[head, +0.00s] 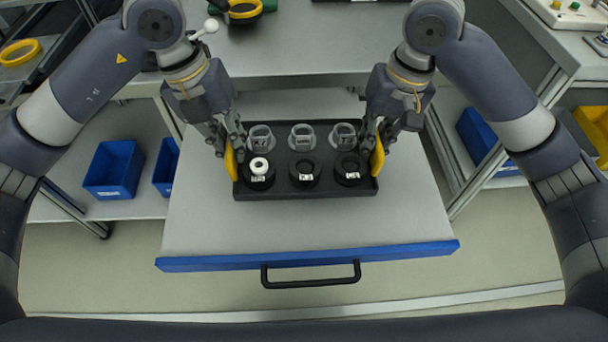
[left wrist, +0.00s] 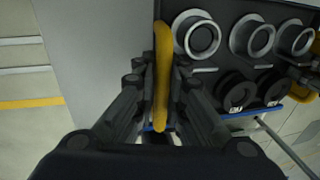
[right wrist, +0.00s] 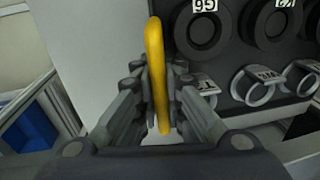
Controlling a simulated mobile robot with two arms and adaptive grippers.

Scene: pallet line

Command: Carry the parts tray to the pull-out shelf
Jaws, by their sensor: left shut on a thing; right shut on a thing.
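The black parts tray (head: 328,191) is level over the pull-out shelf (head: 300,225). It holds a back row of grey see-through round parts and a front row of black round parts; a white ring sits on the front left one. My left gripper (head: 229,143) is shut on the tray's left yellow handle (head: 231,163), also seen in the left wrist view (left wrist: 161,100). My right gripper (head: 378,140) is shut on the right yellow handle (head: 377,160), also seen in the right wrist view (right wrist: 156,70). I cannot tell whether the tray touches the shelf.
The shelf is pulled out, with a blue front edge (head: 200,264) and a black pull handle (head: 312,283). Its surface is bare in front of and beside the tray. Blue bins (head: 114,170) stand on the lower left, another (head: 480,138) on the right. A worktop (head: 320,45) lies behind.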

